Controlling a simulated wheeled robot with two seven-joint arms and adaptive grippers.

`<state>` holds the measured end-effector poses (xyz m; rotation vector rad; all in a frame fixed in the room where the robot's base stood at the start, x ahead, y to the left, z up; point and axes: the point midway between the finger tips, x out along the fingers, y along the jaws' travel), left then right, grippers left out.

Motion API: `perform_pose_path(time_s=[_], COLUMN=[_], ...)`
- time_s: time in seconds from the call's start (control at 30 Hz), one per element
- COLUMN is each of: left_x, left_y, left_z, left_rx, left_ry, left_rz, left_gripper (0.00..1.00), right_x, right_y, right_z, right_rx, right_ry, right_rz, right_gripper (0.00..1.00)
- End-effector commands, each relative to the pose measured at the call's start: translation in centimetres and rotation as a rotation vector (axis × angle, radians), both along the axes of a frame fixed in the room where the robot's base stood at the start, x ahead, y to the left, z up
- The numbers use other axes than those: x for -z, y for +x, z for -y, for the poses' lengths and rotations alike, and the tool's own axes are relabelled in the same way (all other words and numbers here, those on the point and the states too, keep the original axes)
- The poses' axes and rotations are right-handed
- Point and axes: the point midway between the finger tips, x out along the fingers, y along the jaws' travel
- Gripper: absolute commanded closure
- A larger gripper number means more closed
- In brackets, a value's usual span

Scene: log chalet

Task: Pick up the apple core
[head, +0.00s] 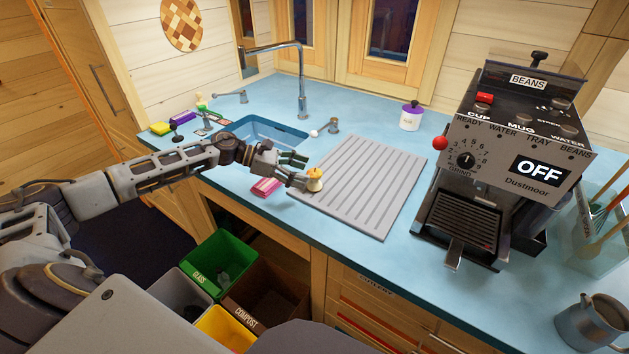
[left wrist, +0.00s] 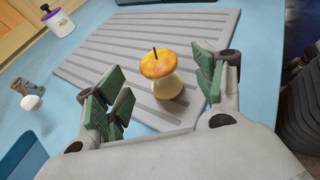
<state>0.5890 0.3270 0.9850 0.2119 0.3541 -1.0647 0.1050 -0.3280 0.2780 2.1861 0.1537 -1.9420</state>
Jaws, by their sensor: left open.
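The apple core (head: 314,180) stands upright on the left part of the grey ridged drying mat (head: 368,185). In the left wrist view the apple core (left wrist: 160,70) has a yellow-orange top, a dark stem and a pale, narrower body. My left gripper (head: 299,172) is open at the mat's left edge, close to the core. In the left wrist view its green-padded fingers (left wrist: 160,92) stand apart, with the core between or just beyond them; I cannot tell whether either touches it. My right gripper is not in view.
A pink sponge (head: 265,187) lies left of the mat. Behind are the blue sink (head: 262,133), tap (head: 301,95), and a white jar (head: 411,117). A coffee machine (head: 500,160) stands right. Green (head: 222,262) and brown compost (head: 262,300) bins are below the counter edge.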

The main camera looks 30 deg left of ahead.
Motion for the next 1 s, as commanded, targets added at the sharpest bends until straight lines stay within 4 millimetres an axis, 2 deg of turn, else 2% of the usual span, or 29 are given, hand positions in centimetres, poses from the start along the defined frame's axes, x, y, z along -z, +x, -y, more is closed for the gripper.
perform_pose_path(time_s=[0.37, 1.0], left_x=[0.0, 1.4], left_y=[0.2, 2.4], left_z=[0.3, 4.2], left_rx=[0.0, -0.001], left_ry=[-0.001, -0.001], left_rz=[0.0, 0.001], left_gripper=[0.31, 0.31], right_x=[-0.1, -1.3], right_y=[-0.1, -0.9], right_z=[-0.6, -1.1], right_rx=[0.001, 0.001], right_ry=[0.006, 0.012], right_rz=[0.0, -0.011], right_gripper=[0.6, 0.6])
